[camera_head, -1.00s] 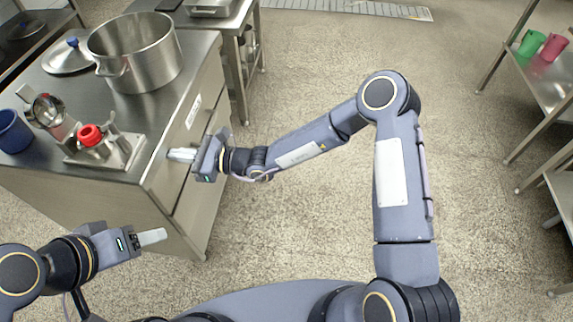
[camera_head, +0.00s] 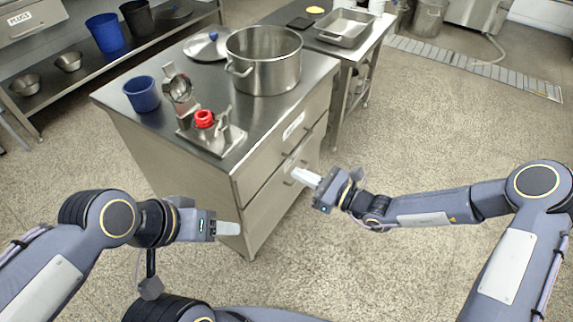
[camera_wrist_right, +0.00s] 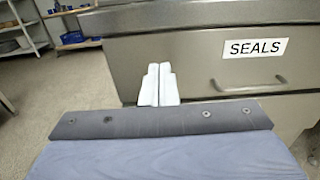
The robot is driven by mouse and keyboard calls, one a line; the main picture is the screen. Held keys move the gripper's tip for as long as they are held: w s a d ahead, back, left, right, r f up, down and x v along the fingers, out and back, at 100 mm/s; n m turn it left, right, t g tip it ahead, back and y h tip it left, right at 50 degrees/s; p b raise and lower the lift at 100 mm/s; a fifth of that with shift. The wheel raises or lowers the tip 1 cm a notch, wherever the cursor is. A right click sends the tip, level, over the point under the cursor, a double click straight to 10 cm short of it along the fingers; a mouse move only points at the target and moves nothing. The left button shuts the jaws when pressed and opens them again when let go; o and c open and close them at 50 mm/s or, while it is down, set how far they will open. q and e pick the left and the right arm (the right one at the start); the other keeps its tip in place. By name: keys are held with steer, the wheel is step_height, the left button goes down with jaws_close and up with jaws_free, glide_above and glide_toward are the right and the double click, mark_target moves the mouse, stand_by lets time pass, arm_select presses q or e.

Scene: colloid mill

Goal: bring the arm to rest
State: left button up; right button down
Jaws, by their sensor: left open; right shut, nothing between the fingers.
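My right gripper (camera_head: 306,178) is shut and empty in front of the cabinet's drawer fronts, apart from the cabinet top. In the right wrist view its two pale fingers (camera_wrist_right: 158,85) are together, in front of the drawer labelled SEALS (camera_wrist_right: 220,60). My right arm reaches in from the right side, bent at the elbow. My left gripper (camera_head: 230,229) is at the lower left, in front of the cabinet's near side, holding nothing. It is seen from the side, so the gap between its fingers is hidden.
The steel cabinet (camera_head: 120,102) bears a large pot (camera_head: 268,75), a lid (camera_head: 207,46), a blue cup (camera_head: 142,94) and a metal fixture with a red part (camera_head: 204,119). A second table (camera_head: 357,56) with a tray stands behind.

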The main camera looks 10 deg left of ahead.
steer(key=s+d+r+n+g+h, duration=0.5)
steer(key=s+d+r+n, duration=0.6)
steer(key=s+d+n, duration=0.25)
steer(key=s+d+r+n+t+h, duration=0.1)
steer(key=s+d+n+t+h, duration=0.3)
steer(key=d, duration=0.4)
steer(key=s+d+n+t+h, duration=0.1)
steer(key=s+d+n+h, duration=0.1)
steer(key=s+d+h, duration=0.4)
arm_select(q)
step_height(320, 180, up, 22)
steer(key=p, duration=2.1)
steer(key=shift+p, duration=0.35)
arm_select(e)
step_height(320, 180, up, 21)
steer(key=d+y, duration=0.1)
steer(key=d, duration=0.1)
steer(key=shift+s+r+y, duration=0.15)
steer(key=shift+s+y, duration=0.15)
steer(key=shift+s, duration=0.15)
arm_select(q)
steer(key=shift+d, duration=0.1)
steer(key=shift+c, duration=0.4)
